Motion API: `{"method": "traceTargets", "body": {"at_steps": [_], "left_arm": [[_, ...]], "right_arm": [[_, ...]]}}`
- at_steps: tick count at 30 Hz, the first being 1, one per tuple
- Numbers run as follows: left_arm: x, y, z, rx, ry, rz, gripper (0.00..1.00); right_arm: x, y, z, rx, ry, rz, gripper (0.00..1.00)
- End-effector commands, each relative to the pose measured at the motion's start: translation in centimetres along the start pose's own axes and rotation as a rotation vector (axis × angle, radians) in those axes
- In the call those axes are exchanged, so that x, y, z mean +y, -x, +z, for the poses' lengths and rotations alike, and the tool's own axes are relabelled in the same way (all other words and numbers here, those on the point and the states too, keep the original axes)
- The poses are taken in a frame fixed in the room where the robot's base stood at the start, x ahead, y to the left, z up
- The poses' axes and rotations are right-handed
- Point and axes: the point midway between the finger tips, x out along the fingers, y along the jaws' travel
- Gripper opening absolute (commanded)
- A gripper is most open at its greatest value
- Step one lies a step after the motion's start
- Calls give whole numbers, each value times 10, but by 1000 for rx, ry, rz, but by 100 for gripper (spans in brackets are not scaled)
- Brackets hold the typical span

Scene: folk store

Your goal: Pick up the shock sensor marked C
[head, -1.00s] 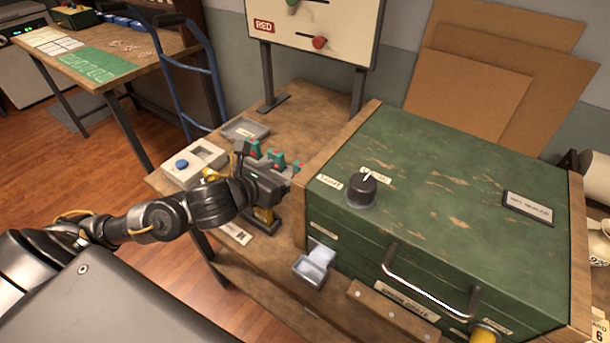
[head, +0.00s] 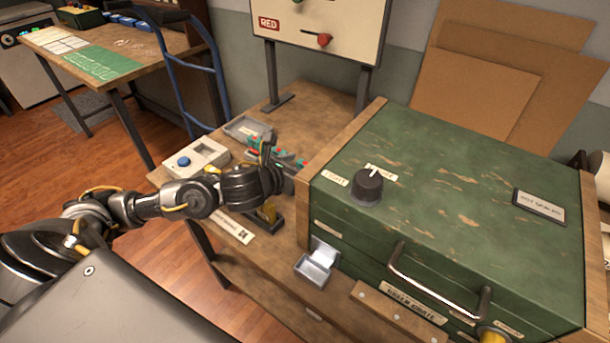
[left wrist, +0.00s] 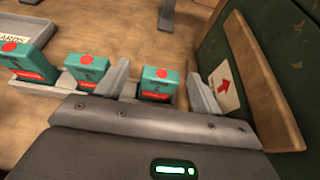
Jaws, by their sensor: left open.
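Several teal shock sensors (head: 254,139) with red tops and red labels stand in a row on the wooden table. In the left wrist view I see three: one at the far left (left wrist: 34,70), one in the middle (left wrist: 88,68) and one at the right (left wrist: 158,82). I cannot read which is marked C. My left gripper (left wrist: 162,90) is open, with its fingers on either side of the right-hand sensor and apart from it. In the head view my left gripper (head: 287,178) hides part of the row. My right gripper is not in view.
The green crate (head: 450,190) with a knob (head: 367,186) stands close to the right of the gripper. A grey tray (head: 247,129) and a box with a blue button (head: 195,158) lie to the left.

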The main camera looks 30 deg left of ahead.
Motion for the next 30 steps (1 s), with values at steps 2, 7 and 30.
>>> {"method": "traceTargets", "body": {"at_steps": [2,7,30], "left_arm": [[-1,-13,0,1,4,1,67],[-1,-35,-1,1,2,1,67],[-1,-41,-2,0,0,1,18]], "right_arm": [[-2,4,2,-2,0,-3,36],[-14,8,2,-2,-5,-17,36],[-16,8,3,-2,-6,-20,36]]}}
